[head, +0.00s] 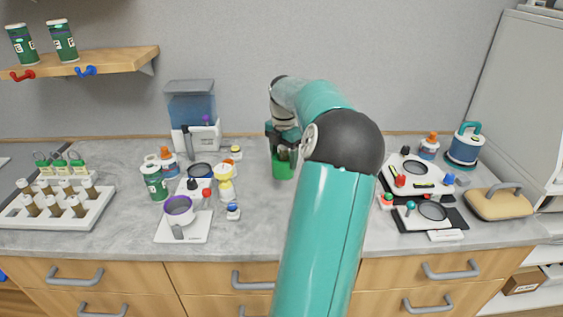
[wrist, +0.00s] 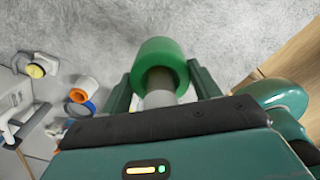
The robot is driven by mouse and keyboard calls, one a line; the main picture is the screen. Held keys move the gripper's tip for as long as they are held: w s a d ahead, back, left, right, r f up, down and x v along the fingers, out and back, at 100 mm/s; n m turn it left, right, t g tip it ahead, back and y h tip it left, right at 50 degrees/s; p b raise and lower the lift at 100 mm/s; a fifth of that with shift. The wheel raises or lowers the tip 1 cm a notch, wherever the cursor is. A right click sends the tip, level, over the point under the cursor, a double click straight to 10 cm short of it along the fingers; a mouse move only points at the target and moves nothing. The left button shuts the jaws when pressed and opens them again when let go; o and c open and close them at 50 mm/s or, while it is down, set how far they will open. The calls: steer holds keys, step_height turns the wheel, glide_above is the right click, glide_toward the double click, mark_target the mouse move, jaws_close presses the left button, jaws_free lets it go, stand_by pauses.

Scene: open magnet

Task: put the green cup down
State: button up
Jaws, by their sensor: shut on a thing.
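The green cup (head: 283,168) is in my gripper (head: 284,150), over the middle of the grey counter in the head view. In the wrist view the green cup (wrist: 162,62) sits between the two dark green fingers of my gripper (wrist: 160,88), which are shut on it. A grey cylindrical part shows below the cup's green rim in that view. My arm hides the counter to the right of the cup in the head view. I cannot tell whether the cup's base touches the counter.
Left of the cup stand a blue-tank machine (head: 191,105), a scale with a purple bowl (head: 180,215) and several small bottles. A white rack (head: 55,210) is at far left. Hotplates (head: 432,215) stand at right. The counter (head: 262,215) in front of the cup is clear.

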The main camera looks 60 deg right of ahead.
steer(key=s+a+r, duration=0.4)
steer(key=s+a, duration=0.1)
steer(key=a, duration=0.2)
steer(key=shift+s+a+r, duration=0.35)
steer(key=shift+s+r, duration=0.05)
steer(key=shift+s, duration=0.1)
